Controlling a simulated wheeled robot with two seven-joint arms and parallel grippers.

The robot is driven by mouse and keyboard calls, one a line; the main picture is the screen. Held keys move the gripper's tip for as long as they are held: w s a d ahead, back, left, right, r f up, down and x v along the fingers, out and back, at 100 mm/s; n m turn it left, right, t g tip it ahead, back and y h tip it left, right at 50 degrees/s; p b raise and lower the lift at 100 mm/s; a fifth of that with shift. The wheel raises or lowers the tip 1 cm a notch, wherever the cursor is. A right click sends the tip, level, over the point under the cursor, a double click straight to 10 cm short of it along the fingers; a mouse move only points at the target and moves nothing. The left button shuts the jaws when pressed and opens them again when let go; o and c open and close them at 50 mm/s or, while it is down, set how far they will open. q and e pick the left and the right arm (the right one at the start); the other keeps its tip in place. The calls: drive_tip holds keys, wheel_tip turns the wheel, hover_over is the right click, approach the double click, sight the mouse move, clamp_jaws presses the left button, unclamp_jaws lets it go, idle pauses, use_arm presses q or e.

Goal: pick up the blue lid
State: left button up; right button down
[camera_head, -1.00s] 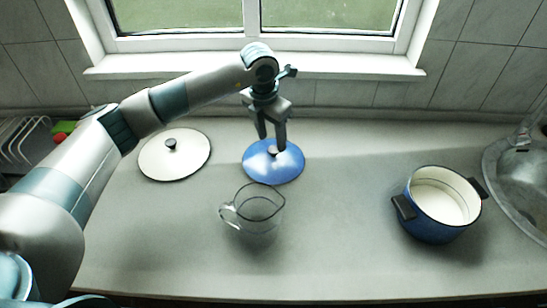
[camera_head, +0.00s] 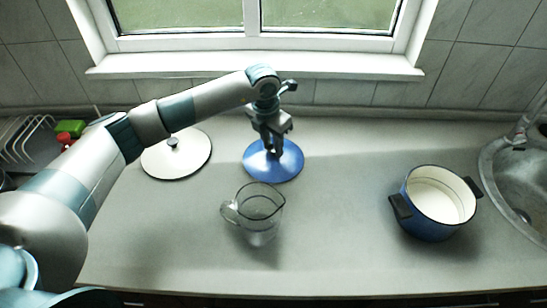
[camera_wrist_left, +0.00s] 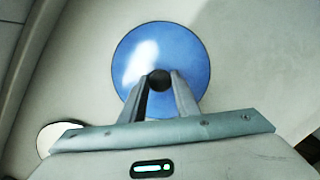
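The blue lid (camera_head: 287,167) lies flat on the counter below the window, with a small dark knob at its centre. My left gripper (camera_head: 274,151) reaches down to it from above. In the left wrist view the blue lid (camera_wrist_left: 188,55) fills the upper middle. There the left gripper's fingers (camera_wrist_left: 159,80) stand on both sides of the dark knob and appear to touch it. The lid looks to be resting on the counter. My right gripper is not in view.
A glass jug (camera_head: 259,217) stands in front of the lid. A white lid (camera_head: 185,161) lies to the left, partly behind my arm. A blue pot (camera_head: 428,222) stands at the right, near the sink (camera_head: 519,190). A dish rack (camera_head: 30,140) is at the far left.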

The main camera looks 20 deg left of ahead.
sight(273, 148)
use_arm(q)
drive_tip(key=shift+c, duration=1)
drive_tip(key=shift+r, duration=0.1)
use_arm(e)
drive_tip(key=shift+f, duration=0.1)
